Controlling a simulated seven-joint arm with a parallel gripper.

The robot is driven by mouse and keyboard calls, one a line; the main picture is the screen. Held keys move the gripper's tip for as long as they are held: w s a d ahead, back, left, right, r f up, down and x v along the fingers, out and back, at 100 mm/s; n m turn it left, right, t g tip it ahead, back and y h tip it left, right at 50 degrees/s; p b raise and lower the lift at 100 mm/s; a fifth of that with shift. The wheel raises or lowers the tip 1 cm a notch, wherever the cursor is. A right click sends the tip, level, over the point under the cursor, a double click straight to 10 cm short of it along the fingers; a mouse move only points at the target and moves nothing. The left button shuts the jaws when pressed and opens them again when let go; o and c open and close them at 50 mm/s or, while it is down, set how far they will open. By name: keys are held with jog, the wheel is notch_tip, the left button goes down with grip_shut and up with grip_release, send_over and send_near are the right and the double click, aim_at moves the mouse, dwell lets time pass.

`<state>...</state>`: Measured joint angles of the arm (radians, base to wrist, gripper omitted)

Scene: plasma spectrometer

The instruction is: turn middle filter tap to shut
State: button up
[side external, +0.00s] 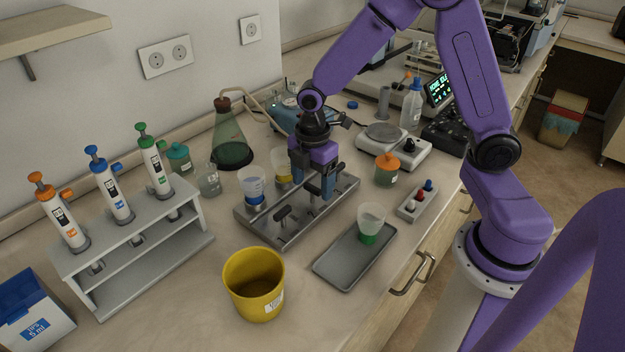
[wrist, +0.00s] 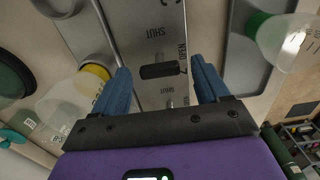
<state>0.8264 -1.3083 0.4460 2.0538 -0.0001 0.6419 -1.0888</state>
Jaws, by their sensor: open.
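The grey filter manifold (side external: 264,232) stands on the bench with black taps on its top. One tap (side external: 283,214) shows clear of my gripper at the near end. In the wrist view, a black tap handle (wrist: 160,70) lies crosswise between the open fingers (wrist: 160,66), with a gap on each side. SHUT lettering (wrist: 155,32) is printed on the plate near it. A small peg (wrist: 170,103) shows close to my gripper's body.
A blue-based cup (side external: 252,184) and a yellow-based cup (side external: 282,165) stand along the manifold's back side. A grey tray (side external: 342,270) with a green-based cup (side external: 371,222) lies in front. A yellow bucket (side external: 253,285) stands near left, and an orange-lidded jar (side external: 387,170) to the right.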

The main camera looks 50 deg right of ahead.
jog(key=c, duration=1.1)
jog(key=shift+o, duration=0.2)
jog(key=shift+m, duration=0.4)
jog(key=m, duration=0.3)
jog(key=shift+m, duration=0.4)
jog(key=m, duration=1.3)
jog(key=shift+m, duration=0.3)
